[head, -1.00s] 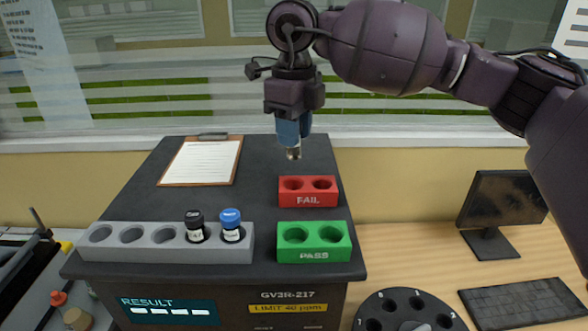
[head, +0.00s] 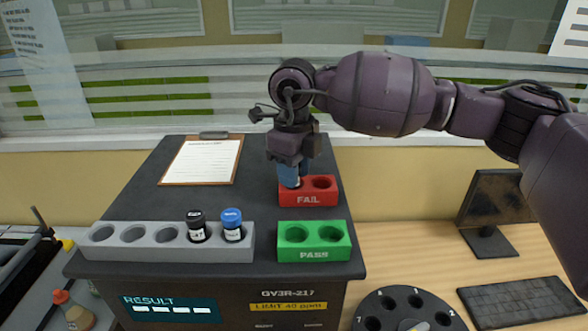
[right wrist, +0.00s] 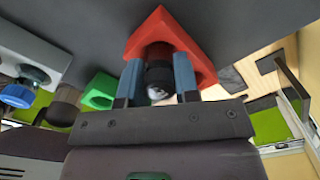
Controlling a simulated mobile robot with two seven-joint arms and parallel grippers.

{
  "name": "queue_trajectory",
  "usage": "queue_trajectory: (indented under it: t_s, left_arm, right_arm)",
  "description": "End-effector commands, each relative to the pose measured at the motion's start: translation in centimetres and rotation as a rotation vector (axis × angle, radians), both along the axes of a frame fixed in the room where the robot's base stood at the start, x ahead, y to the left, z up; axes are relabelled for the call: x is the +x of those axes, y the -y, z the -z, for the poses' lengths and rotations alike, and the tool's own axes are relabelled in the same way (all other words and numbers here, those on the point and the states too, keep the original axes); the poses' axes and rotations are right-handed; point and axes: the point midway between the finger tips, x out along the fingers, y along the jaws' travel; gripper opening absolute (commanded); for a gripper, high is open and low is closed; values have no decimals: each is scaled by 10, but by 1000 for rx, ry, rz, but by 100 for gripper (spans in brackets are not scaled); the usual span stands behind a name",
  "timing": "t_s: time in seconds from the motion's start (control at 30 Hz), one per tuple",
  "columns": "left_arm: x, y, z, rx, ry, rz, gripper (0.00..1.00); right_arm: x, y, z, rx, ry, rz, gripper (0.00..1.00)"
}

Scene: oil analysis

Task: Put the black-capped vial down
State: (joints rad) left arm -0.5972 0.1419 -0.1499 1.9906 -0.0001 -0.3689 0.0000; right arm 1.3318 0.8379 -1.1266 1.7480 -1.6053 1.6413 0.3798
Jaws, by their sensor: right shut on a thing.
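My right gripper (head: 291,178) points down at the left hole of the red FAIL rack (head: 308,200). In the right wrist view its blue fingers (right wrist: 157,82) are shut on a black-capped vial (right wrist: 158,74), which lines up with a hole of the red rack (right wrist: 160,24). The vial is mostly hidden by the fingers in the head view, and I cannot tell how deep it sits in the hole. The right hole of the FAIL rack is empty. Another black-capped vial (head: 196,228) stands in the grey rack (head: 150,254). My left gripper is not in view.
A blue-capped vial (head: 232,226) stands in the grey rack's end hole. The green PASS rack (head: 313,254) in front of FAIL is empty. A clipboard (head: 201,160) lies behind left. A round holder (head: 402,312), monitor (head: 495,205) and keyboard (head: 523,308) are at right.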

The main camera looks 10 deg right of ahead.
Motion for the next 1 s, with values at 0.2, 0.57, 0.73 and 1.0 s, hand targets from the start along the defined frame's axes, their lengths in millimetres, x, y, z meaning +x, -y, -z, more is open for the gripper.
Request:
queue_trajectory:
  t_s: [0.2,0.57,0.73,1.0]
  left_arm:
    - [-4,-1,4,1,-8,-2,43]
    - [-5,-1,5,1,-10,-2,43]
    - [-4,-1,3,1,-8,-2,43]
    - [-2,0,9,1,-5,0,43]
  right_arm:
    - [0,0,3,0,0,1,40]
    - [0,0,2,0,0,1,55]
    - [1,0,-7,1,2,1,55]
    - [1,0,-55,1,3,1,55]
